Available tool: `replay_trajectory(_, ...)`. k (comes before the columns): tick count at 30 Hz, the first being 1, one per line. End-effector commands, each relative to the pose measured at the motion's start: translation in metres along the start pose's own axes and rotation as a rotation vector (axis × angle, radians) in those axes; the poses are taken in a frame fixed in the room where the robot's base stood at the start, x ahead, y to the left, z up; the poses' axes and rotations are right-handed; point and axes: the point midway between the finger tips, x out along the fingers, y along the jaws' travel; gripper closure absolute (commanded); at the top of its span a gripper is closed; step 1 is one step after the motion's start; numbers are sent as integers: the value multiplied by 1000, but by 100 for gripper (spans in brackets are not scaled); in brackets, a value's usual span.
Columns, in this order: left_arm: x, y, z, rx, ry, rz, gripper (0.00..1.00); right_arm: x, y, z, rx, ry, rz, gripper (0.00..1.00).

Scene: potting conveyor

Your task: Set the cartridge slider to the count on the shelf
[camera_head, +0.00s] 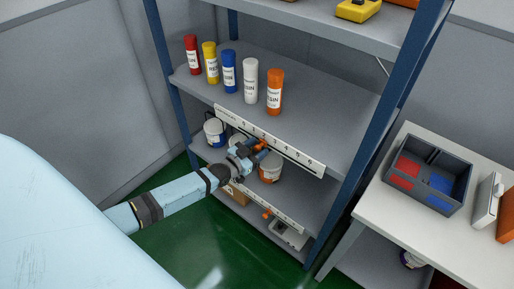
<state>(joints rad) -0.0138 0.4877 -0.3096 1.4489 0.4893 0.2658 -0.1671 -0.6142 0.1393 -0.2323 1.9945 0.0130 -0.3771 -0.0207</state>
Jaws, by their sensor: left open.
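Several resin cartridges stand upright in a row on the shelf (325,112): red (193,56), yellow (210,64), blue (230,73), white (250,83) and orange (275,94). A white number strip (300,157) runs along this shelf's front edge. A small orange piece, seemingly the cartridge slider (260,144), sits at the strip's lower edge near its middle. My left gripper (263,151) is open right at the slider; I cannot tell whether it touches. The gripper hides part of the slider and the strip near it. My right gripper is out of view.
A lower strip (285,218) has another orange slider (267,213). Blue posts (362,140) frame the rack. A white table (390,213) at right holds a divided bin (442,205).

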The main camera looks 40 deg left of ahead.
Motion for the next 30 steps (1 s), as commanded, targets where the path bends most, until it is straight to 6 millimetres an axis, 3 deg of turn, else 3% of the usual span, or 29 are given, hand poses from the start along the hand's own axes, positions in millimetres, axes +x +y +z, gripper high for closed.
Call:
replay_trajectory(8,2,0,0,0,-1,0,48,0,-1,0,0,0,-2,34)
replay_trajectory(11,2,0,0,0,-1,0,66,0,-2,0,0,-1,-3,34)
replay_trajectory(15,2,0,0,0,-1,0,98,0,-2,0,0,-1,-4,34)
replay_trajectory(20,2,2,0,0,0,1,100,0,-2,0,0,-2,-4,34)
replay_trajectory(23,3,13,-3,-3,0,1,100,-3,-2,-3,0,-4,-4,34)
replay_trajectory(30,12,78,-15,-8,0,0,100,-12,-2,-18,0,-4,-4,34)
